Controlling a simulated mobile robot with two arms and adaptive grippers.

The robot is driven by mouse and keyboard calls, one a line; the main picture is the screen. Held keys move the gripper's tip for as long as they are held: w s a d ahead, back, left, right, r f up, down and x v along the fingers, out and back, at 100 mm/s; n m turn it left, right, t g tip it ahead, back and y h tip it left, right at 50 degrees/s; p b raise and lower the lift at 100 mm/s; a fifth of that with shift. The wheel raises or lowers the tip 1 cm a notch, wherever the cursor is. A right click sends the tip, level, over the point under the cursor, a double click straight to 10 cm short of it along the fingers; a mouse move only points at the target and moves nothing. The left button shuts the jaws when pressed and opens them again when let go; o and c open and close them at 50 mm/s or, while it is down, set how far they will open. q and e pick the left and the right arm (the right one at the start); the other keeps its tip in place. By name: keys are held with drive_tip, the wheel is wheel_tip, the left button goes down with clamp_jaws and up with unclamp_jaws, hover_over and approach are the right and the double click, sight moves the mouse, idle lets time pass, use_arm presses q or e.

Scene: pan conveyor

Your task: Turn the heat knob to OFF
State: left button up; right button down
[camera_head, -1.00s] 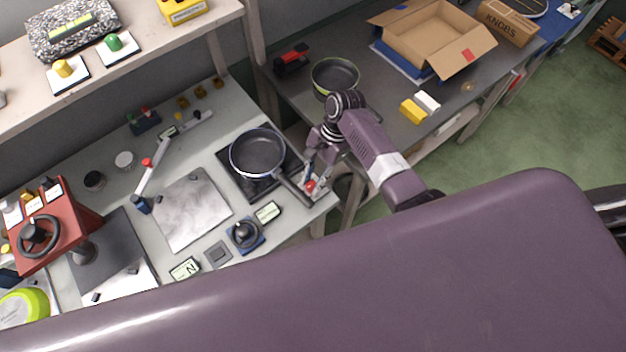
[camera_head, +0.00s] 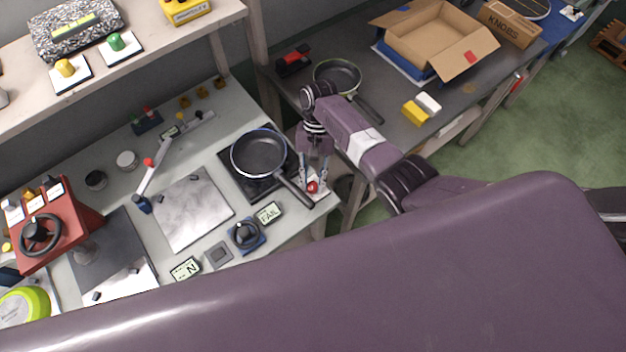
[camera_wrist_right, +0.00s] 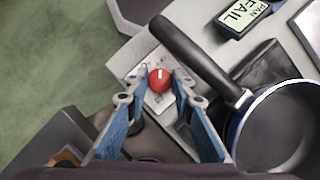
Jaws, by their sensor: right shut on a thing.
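The heat knob (camera_head: 312,187) is a small red knob with a white pointer line on a white plate, at the right front corner of the grey bench. It shows larger in the right wrist view (camera_wrist_right: 160,80), where the plate's lettering is too small to read. My right gripper (camera_head: 315,182) points down at it. In the right wrist view its blue-sided fingers (camera_wrist_right: 160,84) stand on either side of the knob, shut on it. The pan (camera_head: 259,153) sits on the dark burner, its handle reaching close to the knob. My left gripper is not in view.
A display reading FAIL (camera_head: 269,213) lies left of the knob. A black dial on a blue base (camera_head: 246,234) is further left. A second pan (camera_head: 337,76) and an open cardboard box (camera_head: 435,45) stand on the dark table behind. The pan handle (camera_wrist_right: 195,55) passes close beside my fingers.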

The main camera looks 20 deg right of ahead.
drive_tip(key=shift+w, duration=0.1)
idle(0.4)
drive_tip(key=c, duration=1.7)
unclamp_jaws()
drive_tip(key=shift+o, duration=0.2)
drive_tip(key=v, duration=1.2)
